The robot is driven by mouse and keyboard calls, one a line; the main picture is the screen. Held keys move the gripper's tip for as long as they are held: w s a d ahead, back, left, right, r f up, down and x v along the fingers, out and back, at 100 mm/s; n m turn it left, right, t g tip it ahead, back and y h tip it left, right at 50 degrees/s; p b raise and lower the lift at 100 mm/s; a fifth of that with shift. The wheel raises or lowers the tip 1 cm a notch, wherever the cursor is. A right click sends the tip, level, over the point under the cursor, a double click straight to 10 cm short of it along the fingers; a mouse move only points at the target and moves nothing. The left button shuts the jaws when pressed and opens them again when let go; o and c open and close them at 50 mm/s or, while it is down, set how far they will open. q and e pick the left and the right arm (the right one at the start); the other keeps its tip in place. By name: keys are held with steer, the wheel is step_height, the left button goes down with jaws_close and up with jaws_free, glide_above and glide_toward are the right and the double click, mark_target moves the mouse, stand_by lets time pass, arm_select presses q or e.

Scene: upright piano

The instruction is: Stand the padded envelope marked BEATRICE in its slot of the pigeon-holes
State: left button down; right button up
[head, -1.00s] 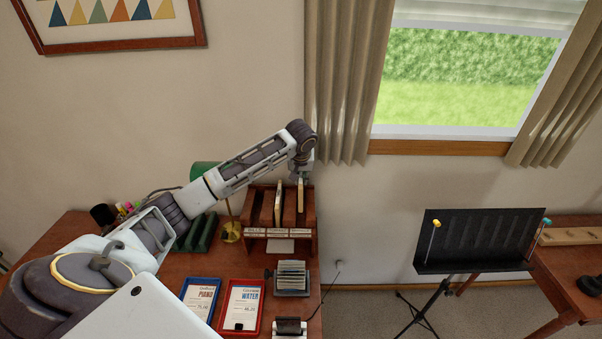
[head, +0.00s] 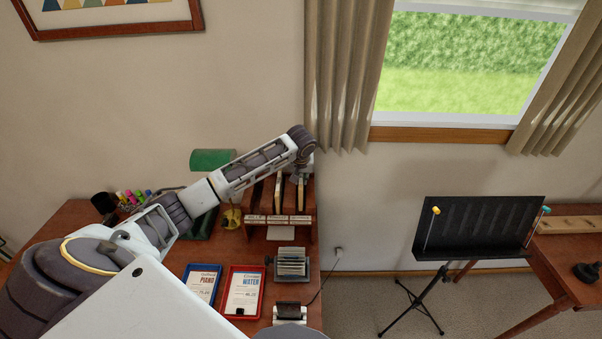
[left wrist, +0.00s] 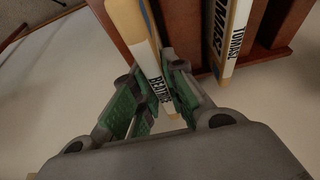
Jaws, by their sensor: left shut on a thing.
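The padded envelope marked BEATRICE (left wrist: 156,82) is tan with a white label edge and stands upright between my left fingers in the left wrist view. My left gripper (head: 303,170) is shut on it, above the right part of the wooden pigeon-holes (head: 314,222). In the head view the envelope (head: 301,195) shows below the gripper, in line with the right-hand slot. Its lower end is hidden behind the labelled front, so I cannot tell whether it touches the floor. A second envelope (head: 278,193) stands in the middle slot; its lettering also shows in the left wrist view (left wrist: 232,40).
A green lamp (head: 212,159) and a pen cup (head: 103,203) stand left of the pigeon-holes. A music stand (head: 470,230) is at the right.

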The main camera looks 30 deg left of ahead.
arm_select(q)
steer(key=shift+f, duration=1.15)
steer(key=c, duration=1.4)
jaws_free()
steer(key=shift+o, duration=0.2)
steer(key=shift+v, duration=6)
steer(key=shift+d+f, duration=0.1)
